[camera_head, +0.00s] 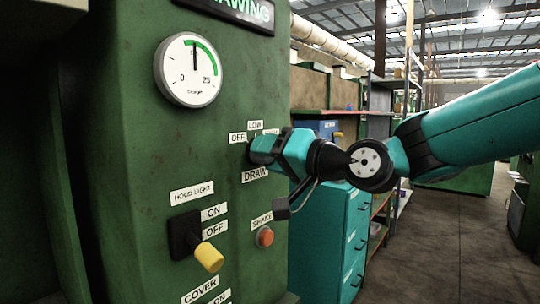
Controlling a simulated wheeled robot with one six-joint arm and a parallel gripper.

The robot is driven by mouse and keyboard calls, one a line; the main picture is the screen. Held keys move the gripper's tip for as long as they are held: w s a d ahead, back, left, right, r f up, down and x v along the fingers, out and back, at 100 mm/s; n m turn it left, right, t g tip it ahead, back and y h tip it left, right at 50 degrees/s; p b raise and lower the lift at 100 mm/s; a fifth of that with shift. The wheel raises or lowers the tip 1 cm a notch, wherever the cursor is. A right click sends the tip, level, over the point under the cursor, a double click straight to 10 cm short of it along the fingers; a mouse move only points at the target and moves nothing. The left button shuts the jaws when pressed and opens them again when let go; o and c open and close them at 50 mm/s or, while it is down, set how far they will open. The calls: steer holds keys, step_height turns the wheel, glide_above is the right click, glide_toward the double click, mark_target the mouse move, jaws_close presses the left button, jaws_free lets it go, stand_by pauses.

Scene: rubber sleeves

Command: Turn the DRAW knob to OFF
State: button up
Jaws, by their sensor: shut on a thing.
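The DRAW knob sits on the green machine panel (130,150) and is hidden behind my gripper (256,152). The white DRAW label (255,175) is just below it. The OFF label (237,138) is at the upper left of the knob's place and the LOW label (255,125) is above it. A third label (271,132) at the upper right is partly covered. My gripper comes in from the right, pressed up to the panel and shut on the knob. The knob's pointer is hidden, so I cannot tell its setting.
A round gauge (188,70) is at the upper left. A lever with a yellow grip (208,256) sticks out at the lower left, by the HOOD LIGHT label. A teal cabinet (328,235) stands to the right, with open floor beyond.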

steer(key=shift+f, duration=0.15)
steer(key=shift+n+b, duration=4.4)
steer(key=shift+b, duration=1.1)
steer(key=o, duration=0.9)
